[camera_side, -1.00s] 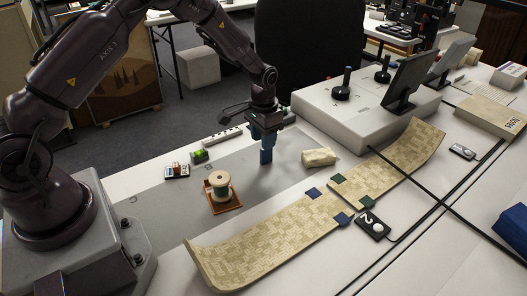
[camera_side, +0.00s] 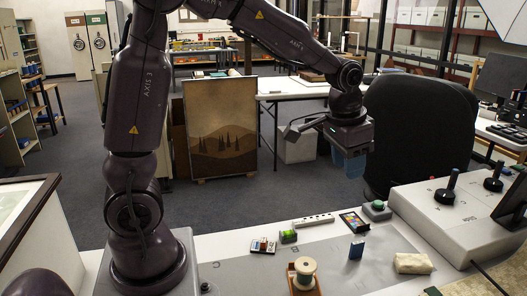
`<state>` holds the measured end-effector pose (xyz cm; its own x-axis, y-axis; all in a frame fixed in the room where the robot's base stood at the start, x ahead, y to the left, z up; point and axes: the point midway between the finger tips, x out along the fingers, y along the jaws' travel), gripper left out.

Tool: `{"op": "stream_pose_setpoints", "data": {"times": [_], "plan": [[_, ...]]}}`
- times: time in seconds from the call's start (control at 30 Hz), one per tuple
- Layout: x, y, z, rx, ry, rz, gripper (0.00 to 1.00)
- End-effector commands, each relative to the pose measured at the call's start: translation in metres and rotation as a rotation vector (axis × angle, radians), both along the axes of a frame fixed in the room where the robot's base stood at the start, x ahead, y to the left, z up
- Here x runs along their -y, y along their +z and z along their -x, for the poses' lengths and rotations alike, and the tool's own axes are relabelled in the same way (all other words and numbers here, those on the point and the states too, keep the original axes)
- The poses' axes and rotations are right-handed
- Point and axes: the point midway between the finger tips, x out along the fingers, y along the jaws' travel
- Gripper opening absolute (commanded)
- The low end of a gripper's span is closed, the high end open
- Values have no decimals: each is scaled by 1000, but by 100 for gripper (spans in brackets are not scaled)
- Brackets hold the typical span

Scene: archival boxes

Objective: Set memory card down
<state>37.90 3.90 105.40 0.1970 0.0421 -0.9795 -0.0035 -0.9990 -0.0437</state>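A small dark blue memory card (camera_side: 356,249) stands upright on the grey mat on the white table, with a pale mark near its top edge. My gripper (camera_side: 352,176) is high above and behind it in the picture, well apart from it. Its blue-grey fingers point down and appear spread, with nothing seen between them. The fingertips are small and partly dark.
A thread spool (camera_side: 305,270) on a brown tray stands left of the card, and a cream bundle (camera_side: 413,263) lies to its right. A colourful flat item (camera_side: 354,221), a green button box (camera_side: 377,210) and a white power strip (camera_side: 313,220) lie behind. A grey console (camera_side: 440,215) fills the right.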

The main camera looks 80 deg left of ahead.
Motion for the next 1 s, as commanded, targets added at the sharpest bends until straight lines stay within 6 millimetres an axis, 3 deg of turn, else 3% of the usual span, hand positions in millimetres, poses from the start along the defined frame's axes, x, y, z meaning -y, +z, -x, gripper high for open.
{"op": "stream_pose_setpoints", "data": {"times": [0.03,0.2,0.4,0.5,0.7,1.0], "plan": [[6,19,19,37,-2,-2,38],[22,55,81,134,-1,2,38],[33,67,146,235,-2,24,38],[37,65,167,267,-2,34,38],[39,62,183,293,-3,45,38],[39,62,183,293,-3,45,38]]}}
